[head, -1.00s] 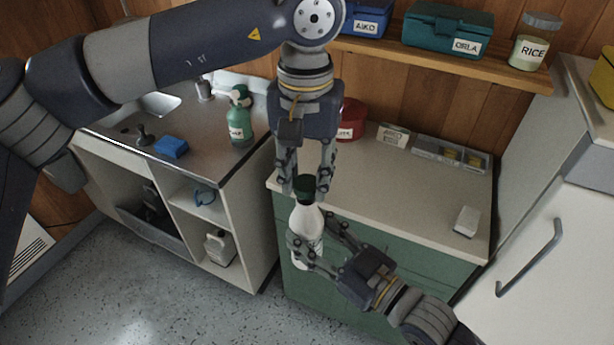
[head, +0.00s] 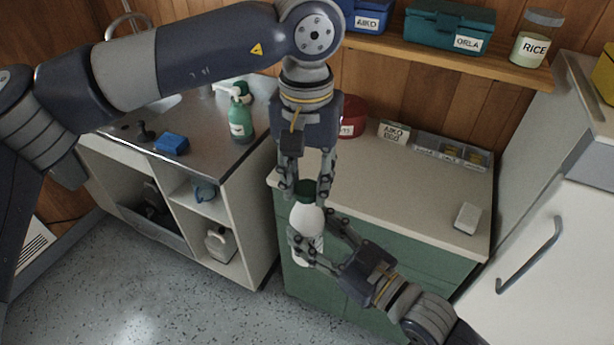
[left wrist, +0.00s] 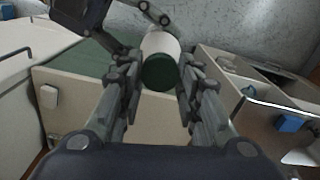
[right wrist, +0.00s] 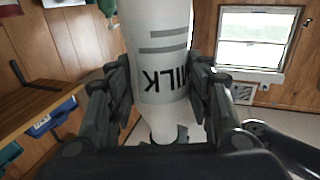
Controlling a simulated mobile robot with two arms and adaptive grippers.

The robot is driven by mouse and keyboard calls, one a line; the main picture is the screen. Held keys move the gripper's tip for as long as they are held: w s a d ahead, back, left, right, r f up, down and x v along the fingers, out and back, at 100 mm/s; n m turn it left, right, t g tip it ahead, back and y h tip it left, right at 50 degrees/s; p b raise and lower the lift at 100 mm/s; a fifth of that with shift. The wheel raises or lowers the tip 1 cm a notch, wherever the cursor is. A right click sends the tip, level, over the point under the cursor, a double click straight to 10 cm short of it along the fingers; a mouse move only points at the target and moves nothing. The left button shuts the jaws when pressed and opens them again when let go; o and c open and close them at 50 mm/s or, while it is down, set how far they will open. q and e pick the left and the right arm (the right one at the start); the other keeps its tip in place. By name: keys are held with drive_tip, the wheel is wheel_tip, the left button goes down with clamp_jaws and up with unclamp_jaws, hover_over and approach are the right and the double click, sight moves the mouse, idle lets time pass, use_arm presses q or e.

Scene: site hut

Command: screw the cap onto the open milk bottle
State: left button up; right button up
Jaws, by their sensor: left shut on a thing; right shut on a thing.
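The white milk bottle (head: 308,219) stands about upright in front of the green cabinet, off the worktop. My right gripper (head: 314,245) is shut on its body from the lower right. In the right wrist view the bottle (right wrist: 158,62) shows its MILK label upside down between the fingers. The dark green cap (head: 305,188) sits at the top of the bottle, in line with it. My left gripper (head: 305,193) points down and is shut on the cap. The left wrist view shows the cap (left wrist: 160,73) over the bottle's end; the thread is hidden.

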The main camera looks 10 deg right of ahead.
use_arm(q)
drive_tip(key=shift+f, duration=0.5)
drive_tip(key=m, duration=0.9)
drive_tip(key=shift+m, duration=0.4)
drive_tip(key=o, duration=0.6)
drive_tip(key=shift+o, duration=0.2)
